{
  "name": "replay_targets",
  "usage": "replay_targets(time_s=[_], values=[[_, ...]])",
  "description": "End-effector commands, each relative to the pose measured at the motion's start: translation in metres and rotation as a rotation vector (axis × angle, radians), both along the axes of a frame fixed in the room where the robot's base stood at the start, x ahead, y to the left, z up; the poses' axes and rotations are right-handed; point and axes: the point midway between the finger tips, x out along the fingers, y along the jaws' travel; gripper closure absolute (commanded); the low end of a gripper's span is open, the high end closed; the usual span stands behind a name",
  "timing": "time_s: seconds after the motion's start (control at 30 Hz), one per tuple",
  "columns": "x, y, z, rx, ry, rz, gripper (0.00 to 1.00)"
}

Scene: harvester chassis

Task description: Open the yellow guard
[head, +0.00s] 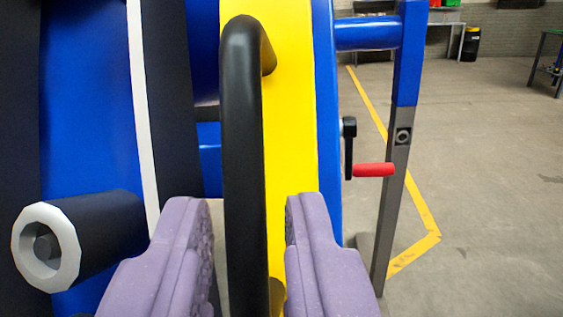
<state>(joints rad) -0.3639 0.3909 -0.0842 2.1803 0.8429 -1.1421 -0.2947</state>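The yellow guard (291,110) is a tall upright yellow panel in the middle of the head view. A black bar handle (243,150) stands upright in front of it, with its top end bent back to the panel. My gripper (253,215) has two purple fingers, spread apart at the bottom of the view. The handle's lower part shows between the fingers, with a visible gap on each side. I cannot tell how deep the handle sits between them. The handle's lower end is out of view.
A black roller with a white end (45,247) juts out at the lower left. Right of the guard are a red-handled crank (373,170) and a blue and grey post (394,180). Open concrete floor (490,170) with a yellow line lies to the right.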

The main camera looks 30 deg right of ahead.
Motion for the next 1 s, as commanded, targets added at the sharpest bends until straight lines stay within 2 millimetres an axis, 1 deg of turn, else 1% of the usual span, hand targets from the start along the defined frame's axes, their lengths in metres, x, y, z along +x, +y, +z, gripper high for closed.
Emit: replay_targets(time_s=[0.1,0.2,0.47,0.5,0.57,0.6,0.87,1.0], values=[[0.016,-0.008,-0.001,0.001,0.0,-0.001,0.75],[0.023,-0.011,0.0,0.001,-0.002,0.001,0.75],[0.026,-0.012,0.001,0.002,-0.001,0.002,0.75],[0.026,-0.012,0.001,0.002,-0.001,0.002,0.77],[0.026,-0.012,0.001,0.002,-0.001,0.002,0.91],[0.026,-0.012,0.001,0.002,-0.001,0.002,1.0],[0.026,-0.011,0.002,0.002,0.0,0.002,1.0],[0.024,-0.007,0.008,0.011,0.011,0.003,1.0]])
